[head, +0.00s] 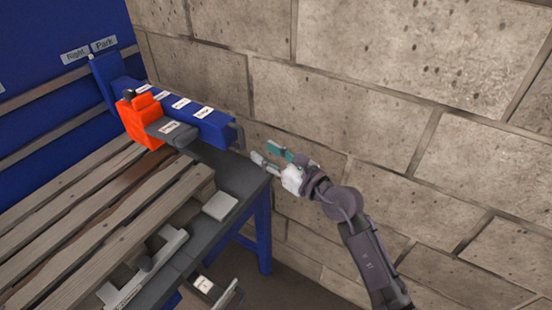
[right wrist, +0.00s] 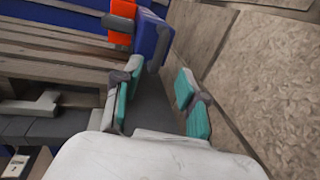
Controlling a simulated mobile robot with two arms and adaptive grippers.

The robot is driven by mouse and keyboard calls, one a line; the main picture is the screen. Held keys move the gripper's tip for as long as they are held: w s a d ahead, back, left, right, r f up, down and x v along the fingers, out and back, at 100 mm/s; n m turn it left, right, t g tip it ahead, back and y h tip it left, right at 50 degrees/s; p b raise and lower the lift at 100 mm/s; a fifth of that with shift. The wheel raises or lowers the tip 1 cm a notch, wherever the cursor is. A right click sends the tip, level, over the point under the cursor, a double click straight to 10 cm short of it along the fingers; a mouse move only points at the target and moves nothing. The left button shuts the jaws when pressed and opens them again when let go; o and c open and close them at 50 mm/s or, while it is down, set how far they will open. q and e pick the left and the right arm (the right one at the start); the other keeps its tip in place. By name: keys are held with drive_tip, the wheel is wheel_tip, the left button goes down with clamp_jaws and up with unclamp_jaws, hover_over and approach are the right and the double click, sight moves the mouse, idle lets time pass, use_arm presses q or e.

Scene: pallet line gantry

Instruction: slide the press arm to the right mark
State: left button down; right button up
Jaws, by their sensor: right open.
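The press arm (head: 213,129) is a long blue beam with several small white labels, reaching out from the blue back panel toward the wall. An orange block (head: 140,122) with a grey labelled part sits around it. A "Right" sign (head: 76,54) and a "Park" sign (head: 104,44) are on the panel; the beam's panel end is nearest "Park". My right gripper (head: 268,155) is open and empty, apart from the beam's free end. In the right wrist view the beam (right wrist: 152,40) shows beyond the open fingers (right wrist: 157,95). My left gripper is not in view.
The stone block wall (head: 360,110) runs close along the right side. A wooden slatted pallet (head: 90,225) lies left of the grey table edge (head: 240,175). A light grey block (head: 220,205) and a grey bracket (head: 145,270) sit near the front.

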drive_tip(key=shift+v, duration=1.5)
